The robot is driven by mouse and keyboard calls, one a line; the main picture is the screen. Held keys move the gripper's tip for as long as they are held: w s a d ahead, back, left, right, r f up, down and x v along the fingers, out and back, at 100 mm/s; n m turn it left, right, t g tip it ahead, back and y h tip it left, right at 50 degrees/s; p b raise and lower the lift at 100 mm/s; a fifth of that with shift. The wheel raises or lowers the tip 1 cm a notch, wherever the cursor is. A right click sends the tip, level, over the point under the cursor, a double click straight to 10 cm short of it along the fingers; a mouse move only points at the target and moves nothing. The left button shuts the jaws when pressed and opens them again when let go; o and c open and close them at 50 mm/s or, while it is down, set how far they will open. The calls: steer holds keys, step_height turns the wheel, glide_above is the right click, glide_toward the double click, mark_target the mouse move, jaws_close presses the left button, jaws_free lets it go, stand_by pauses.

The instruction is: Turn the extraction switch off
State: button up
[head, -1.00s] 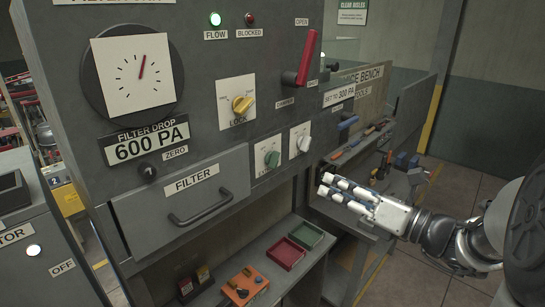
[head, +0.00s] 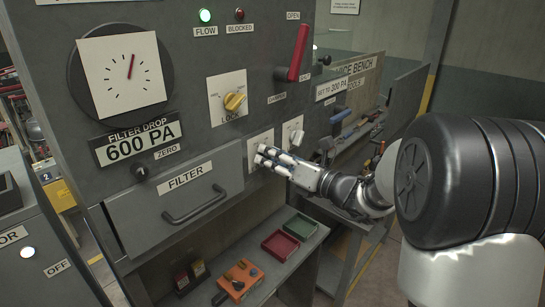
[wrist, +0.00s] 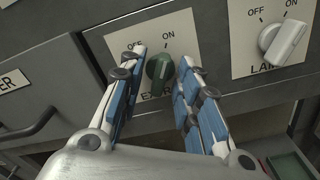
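The extraction switch is a green knob (wrist: 158,68) on a cream plate with OFF at upper left and ON at upper right. It appears turned towards ON; its name label is partly hidden. In the wrist view my gripper (wrist: 162,60) is open, with one blue-padded finger on each side of the knob and gaps between. In the head view my gripper (head: 263,155) is in front of the switch plate (head: 259,139) and hides the knob.
A white LAMP knob (wrist: 284,43) is close on the right. The FILTER drawer (head: 205,184) with its protruding handle (head: 197,205) is at lower left. A yellow LOCK knob (head: 235,101) is above. Red (head: 280,244) and green (head: 300,227) trays sit on the shelf below.

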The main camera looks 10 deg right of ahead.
steer(key=shift+c, duration=0.2)
jaws_close()
steer(key=shift+f+b, duration=0.1)
steer(key=shift+b, duration=0.2)
steer(key=n+b, duration=0.2)
steer(key=b, duration=0.1)
steer(key=shift+f+n+b, duration=0.15)
steer(key=shift+n+b, duration=0.2)
steer(key=shift+n, duration=0.05)
steer(key=n+b, duration=0.6)
steer(key=b, duration=0.3)
steer(key=shift+n, duration=0.4)
steer(key=n+b, duration=0.2)
steer(key=b, duration=0.1)
steer(key=shift+r+n, duration=0.25)
steer(key=shift+n, duration=0.05)
